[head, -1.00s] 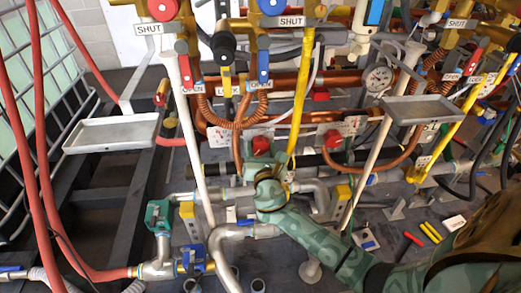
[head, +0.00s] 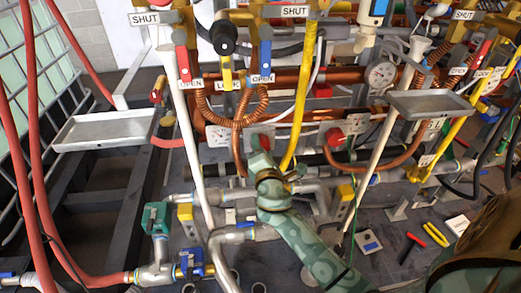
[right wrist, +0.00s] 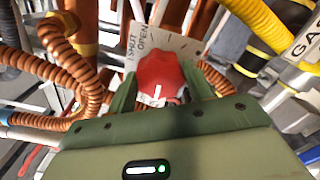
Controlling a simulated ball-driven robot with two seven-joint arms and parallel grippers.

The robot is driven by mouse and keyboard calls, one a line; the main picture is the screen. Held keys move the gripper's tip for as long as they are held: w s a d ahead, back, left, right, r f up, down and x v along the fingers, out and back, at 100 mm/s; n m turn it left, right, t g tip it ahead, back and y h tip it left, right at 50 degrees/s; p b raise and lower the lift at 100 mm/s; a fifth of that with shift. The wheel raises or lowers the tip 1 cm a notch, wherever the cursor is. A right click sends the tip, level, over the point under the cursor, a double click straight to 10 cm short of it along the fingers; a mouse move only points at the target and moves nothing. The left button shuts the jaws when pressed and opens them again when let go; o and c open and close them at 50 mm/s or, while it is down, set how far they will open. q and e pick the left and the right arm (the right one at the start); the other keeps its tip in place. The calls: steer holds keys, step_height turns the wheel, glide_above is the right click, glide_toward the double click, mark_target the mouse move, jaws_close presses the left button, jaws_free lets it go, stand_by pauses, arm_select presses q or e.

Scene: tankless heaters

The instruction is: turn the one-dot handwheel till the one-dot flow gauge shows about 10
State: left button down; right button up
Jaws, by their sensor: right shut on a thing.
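My right gripper (head: 262,152) reaches up from the bottom right to a red handwheel (head: 264,141) on the copper pipework. In the right wrist view its green fingers (right wrist: 160,90) are shut on either side of this red handwheel (right wrist: 160,72). The wheel has a white mark near its lower edge and sits before a white plate (right wrist: 150,42) reading SHUT and OPEN. No dot marking is readable, so I cannot tell whether it is the one-dot wheel. A round dial gauge (head: 382,75) shows to the right; its reading is too small. My left gripper is not in view.
A second red handwheel (head: 335,138) is to the right. Yellow (head: 299,110) and white (head: 191,135) pipes stand close to my gripper. Grey trays stick out left (head: 104,144) and right (head: 430,115). Pliers (head: 435,235) lie on the deck at lower right.

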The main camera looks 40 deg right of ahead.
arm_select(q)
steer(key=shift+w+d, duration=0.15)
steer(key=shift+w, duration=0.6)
arm_select(e)
steer(key=shift+f+m, duration=0.15)
steer(key=shift+m, duration=0.55)
steer(key=o, duration=0.7)
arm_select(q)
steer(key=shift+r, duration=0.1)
